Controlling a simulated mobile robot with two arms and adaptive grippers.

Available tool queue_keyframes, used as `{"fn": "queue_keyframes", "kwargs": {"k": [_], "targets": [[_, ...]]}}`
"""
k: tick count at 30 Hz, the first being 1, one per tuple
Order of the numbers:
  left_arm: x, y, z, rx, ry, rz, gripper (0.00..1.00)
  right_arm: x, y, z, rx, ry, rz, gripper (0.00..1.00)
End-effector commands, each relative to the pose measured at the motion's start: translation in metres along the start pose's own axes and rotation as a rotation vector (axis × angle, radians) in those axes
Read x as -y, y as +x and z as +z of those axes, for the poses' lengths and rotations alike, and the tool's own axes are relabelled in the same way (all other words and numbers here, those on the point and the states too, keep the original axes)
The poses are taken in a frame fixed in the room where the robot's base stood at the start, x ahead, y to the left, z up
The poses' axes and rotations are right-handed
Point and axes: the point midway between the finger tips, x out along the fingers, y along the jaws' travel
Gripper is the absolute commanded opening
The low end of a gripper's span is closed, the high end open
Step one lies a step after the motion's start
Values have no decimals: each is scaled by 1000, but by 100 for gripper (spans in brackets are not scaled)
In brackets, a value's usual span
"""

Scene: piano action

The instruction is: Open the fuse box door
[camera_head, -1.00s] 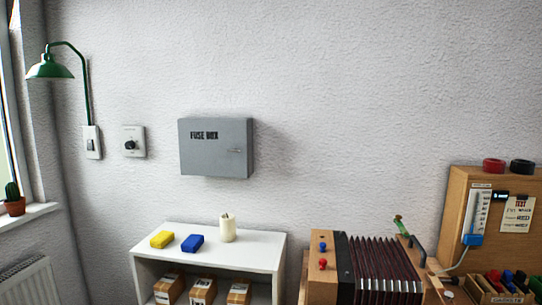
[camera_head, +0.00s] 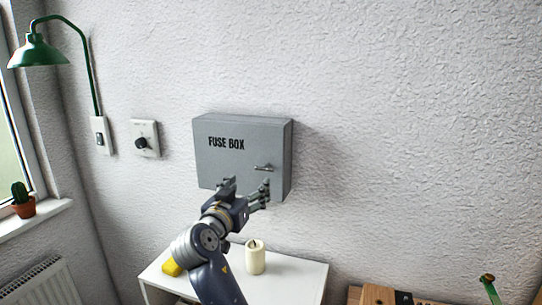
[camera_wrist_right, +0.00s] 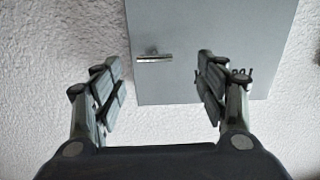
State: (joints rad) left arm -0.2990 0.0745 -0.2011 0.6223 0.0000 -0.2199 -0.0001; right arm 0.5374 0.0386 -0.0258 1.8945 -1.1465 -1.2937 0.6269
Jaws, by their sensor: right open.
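The grey fuse box (camera_head: 243,155) hangs on the white wall with its door shut. Its small metal handle (camera_head: 265,167) sits on the right side of the door. My right gripper (camera_head: 249,185) is in front of the box's lower part, below and a little left of the handle, with its fingers apart and empty. In the right wrist view the handle (camera_wrist_right: 154,58) shows beyond and between the open fingers (camera_wrist_right: 160,85), apart from them. The box door (camera_wrist_right: 205,25) fills the upper right there, its lettering partly hidden by a finger. My left gripper is not in view.
A dial switch (camera_head: 144,140) and a green lamp (camera_head: 38,53) are on the wall to the left. The wall right of the box is clear.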

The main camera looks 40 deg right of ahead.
Motion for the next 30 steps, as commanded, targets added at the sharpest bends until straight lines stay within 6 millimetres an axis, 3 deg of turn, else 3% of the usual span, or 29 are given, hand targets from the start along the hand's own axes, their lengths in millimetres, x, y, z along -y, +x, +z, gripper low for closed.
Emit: {"fn": "queue_keyframes", "kwargs": {"k": [1,5,19,30], "targets": [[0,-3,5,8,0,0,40,-6,0,-10,-5,22,14,67],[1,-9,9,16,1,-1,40,-11,10,-16,-11,34,29,67],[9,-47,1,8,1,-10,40,-12,91,-17,-11,31,26,67],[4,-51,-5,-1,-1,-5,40,-12,107,-14,-10,34,23,67]]}}
